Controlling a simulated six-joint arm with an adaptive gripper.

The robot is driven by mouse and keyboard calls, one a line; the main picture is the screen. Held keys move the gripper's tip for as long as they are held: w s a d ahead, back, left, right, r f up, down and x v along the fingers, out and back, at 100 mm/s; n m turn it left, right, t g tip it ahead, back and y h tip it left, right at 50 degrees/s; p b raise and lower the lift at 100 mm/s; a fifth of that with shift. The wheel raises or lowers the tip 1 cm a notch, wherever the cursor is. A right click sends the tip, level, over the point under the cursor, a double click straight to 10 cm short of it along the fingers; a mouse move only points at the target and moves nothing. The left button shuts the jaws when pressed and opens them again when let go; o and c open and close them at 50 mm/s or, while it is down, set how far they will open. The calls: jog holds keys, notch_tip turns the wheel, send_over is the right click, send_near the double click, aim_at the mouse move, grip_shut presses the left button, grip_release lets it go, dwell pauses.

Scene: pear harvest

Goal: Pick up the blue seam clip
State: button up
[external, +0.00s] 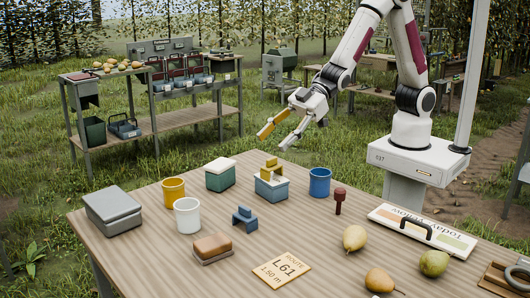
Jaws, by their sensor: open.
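A small dark blue clip-like piece (244,218) stands on the wooden table, near the middle, right of a white cup and behind a brown-topped block; I take it to be the blue seam clip. My gripper (273,141) is in the air beyond and above the table's back edge, well apart from the blue piece. Its two fingers, one yellow and one pale, are spread open with nothing between them.
Near the clip stand a white cup (188,216), a brown-topped block (213,248) and a teal box with yellow blocks (271,188). A blue cup (319,182), a dark red peg (340,200) and pears (355,238) lie to the right.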

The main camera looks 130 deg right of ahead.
jog(key=w+d+f+t+y, duration=0.1)
jog(key=w+f, duration=0.3)
jog(key=f, duration=0.3)
jog(key=shift+t+y, duration=0.3)
jog(key=shift+t, duration=0.1)
jog(key=shift+f, duration=0.15)
send_near(245, 207)
jog(key=shift+x, duration=2.2)
jog(key=shift+f, duration=0.15)
jog(key=shift+x, duration=2.85)
